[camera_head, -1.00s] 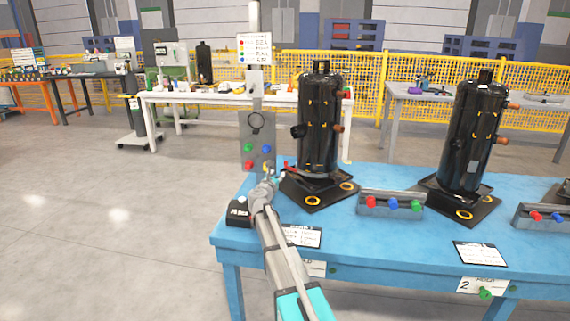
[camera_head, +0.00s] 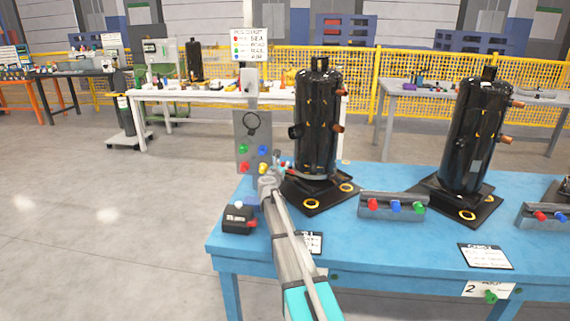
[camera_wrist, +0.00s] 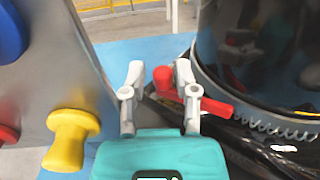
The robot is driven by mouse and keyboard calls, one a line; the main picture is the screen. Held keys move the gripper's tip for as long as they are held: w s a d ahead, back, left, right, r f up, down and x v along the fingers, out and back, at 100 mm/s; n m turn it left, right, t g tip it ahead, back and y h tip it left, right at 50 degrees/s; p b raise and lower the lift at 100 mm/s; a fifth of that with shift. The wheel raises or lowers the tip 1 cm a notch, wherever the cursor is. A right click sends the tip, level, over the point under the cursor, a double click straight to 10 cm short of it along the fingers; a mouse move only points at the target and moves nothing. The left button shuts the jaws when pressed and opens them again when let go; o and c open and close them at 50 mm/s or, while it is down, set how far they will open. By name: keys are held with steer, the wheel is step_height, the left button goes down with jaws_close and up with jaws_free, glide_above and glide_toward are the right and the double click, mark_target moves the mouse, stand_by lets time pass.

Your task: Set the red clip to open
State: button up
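The red clip (camera_wrist: 216,107) shows in the wrist view at the foot of a black compressor (camera_wrist: 262,45), beside its toothed grey base ring. One red arm of it points right, and a red end stands between my fingers. My gripper (camera_wrist: 160,70) has its two grey fingers apart, one on each side of that red end. The right finger hides the middle of the clip; I cannot tell whether it touches. In the head view my gripper (camera_head: 274,162) is at the left foot of the left compressor (camera_head: 317,130), and the clip is too small to make out surely.
A grey panel (camera_wrist: 45,75) with blue, red and yellow knobs stands close left of my gripper. A black box (camera_head: 239,220) sits on the blue table (camera_head: 375,245). A rack with coloured knobs (camera_head: 392,207) and a second compressor (camera_head: 470,135) stand to the right.

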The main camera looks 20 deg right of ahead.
steer(key=shift+w, duration=0.3)
steer(key=shift+d, duration=0.1)
steer(key=shift+d, duration=0.1)
jaws_close()
steer(key=shift+s+y, duration=0.15)
steer(key=shift+y, duration=0.15)
steer(key=shift+s+a+n+t+y, duration=0.25)
steer(key=shift+n+t+y, duration=0.3)
steer(key=shift+n+y, duration=0.3)
steer(key=shift+s+a+n+t+y, duration=0.15)
steer(key=shift+a+n+t+y, duration=0.2)
steer(key=shift+n+t+y, duration=0.55)
steer(key=shift+s+a+n+t+y, duration=0.25)
steer(key=shift+n+y, duration=0.3)
steer(key=shift+y, duration=0.6)
